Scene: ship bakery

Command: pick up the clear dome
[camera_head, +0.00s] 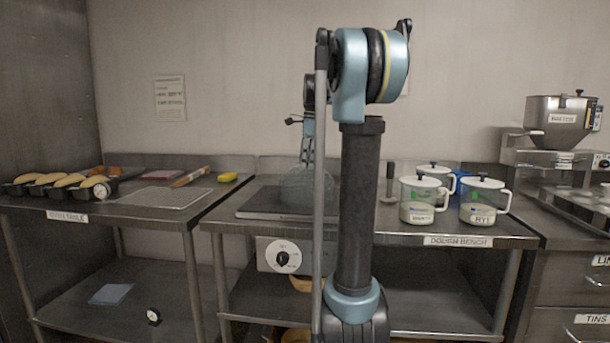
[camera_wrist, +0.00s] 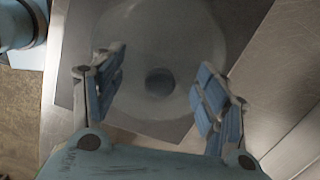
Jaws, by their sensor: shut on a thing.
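The clear dome (camera_head: 296,187) is a see-through rounded cover with a dark round top. It is low over the dark flat board on the dough bench, partly hidden behind my arm in the head view. In the wrist view the dome (camera_wrist: 160,35) fills the middle, its dark top (camera_wrist: 160,82) between the fingers. My gripper (camera_wrist: 162,88) is shut on the dome, with its blue-padded fingers on either side. In the head view my gripper (camera_head: 306,158) comes down onto the dome from above. I cannot tell whether the dome's rim touches the board.
The dark board (camera_head: 258,205) lies on the dough bench (camera_head: 410,238). Lidded measuring jugs (camera_head: 420,200) stand to the right. A scale with a round dial (camera_head: 283,257) sits below the front edge. Bread loaves (camera_head: 55,182) and a yellow item (camera_head: 228,177) are on the left bench.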

